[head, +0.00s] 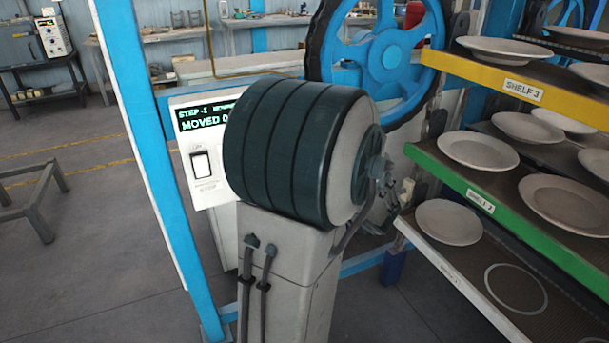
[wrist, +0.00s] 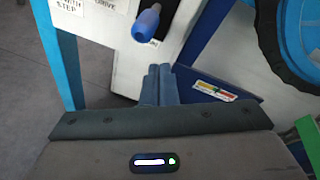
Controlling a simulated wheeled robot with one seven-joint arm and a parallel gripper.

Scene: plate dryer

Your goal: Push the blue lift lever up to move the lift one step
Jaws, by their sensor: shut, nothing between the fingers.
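The blue lift lever (wrist: 146,22) shows in the wrist view as a blue rounded grip in front of a white panel. My gripper (wrist: 159,70) is shut and empty, its fingertips just below the lever's lower end in the picture. I cannot tell whether they touch it; a small gap seems to show. In the head view my own arm hides the lever and the gripper.
A large blue wheel (head: 385,62) stands behind my arm. At right are shelves with plates: yellow-edged Shelf 3 (head: 560,97), green-edged Shelf 2 (head: 520,222) and a lower grey shelf (head: 470,290) with an empty ring mark. A blue frame post (head: 150,150) stands at left.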

